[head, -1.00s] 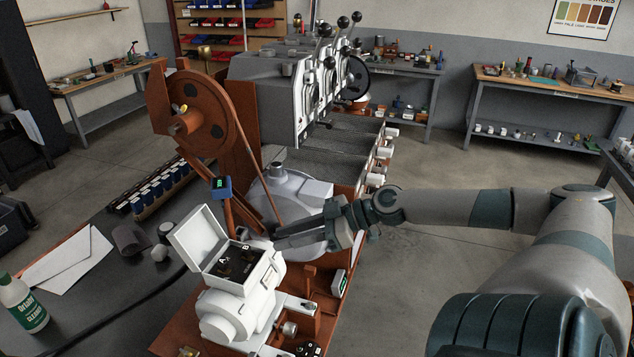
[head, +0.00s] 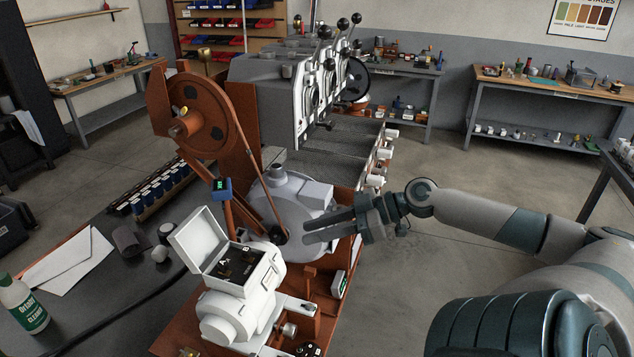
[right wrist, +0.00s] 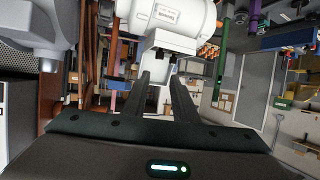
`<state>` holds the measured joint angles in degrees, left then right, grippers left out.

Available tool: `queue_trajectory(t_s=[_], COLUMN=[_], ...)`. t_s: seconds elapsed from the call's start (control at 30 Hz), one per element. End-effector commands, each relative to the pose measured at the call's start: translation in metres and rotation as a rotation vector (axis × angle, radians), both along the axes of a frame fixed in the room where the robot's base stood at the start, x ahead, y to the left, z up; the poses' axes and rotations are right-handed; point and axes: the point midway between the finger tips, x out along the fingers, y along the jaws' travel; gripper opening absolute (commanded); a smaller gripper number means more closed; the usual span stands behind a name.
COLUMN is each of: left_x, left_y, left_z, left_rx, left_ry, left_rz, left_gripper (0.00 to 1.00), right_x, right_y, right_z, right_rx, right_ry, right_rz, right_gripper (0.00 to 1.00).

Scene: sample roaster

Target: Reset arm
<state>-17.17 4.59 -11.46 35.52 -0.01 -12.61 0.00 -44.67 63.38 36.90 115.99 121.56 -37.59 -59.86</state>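My right gripper (head: 318,229) is to the right of the white machine with an open lid (head: 245,270), in front of the round grey housing (head: 290,195). Its two fingers point left and are spread apart with nothing between them. In the right wrist view the gripper fingers (right wrist: 155,88) also stand apart, with a white labelled cylinder (right wrist: 180,18) beyond them. The switch panel (head: 236,264) marked A and B sits inside the open lid box. My left gripper does not show in any view.
The roaster (head: 290,95) with its levers and mesh trays (head: 340,150) stands behind. A large brown wheel (head: 200,118) rises to the left. Open floor (head: 440,265) is at the right.

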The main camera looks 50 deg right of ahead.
Motion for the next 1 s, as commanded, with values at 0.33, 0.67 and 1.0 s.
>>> queue_trajectory(t_s=[0.33, 0.67, 1.0], left_x=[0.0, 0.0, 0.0], left_y=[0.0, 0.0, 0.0], left_z=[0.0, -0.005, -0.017], left_rx=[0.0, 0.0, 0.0], left_ry=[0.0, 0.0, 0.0], left_rz=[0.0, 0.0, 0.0], left_gripper=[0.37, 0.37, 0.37], right_x=[0.0, 0.001, -0.034], right_y=[0.0, -0.037, -0.138], right_z=[0.0, -0.043, -0.203], right_rx=[0.0, -0.017, -0.076], right_ry=[0.0, 0.04, 0.208], right_rz=[0.0, -0.109, -0.444], right_gripper=[0.26, 0.26, 0.26])
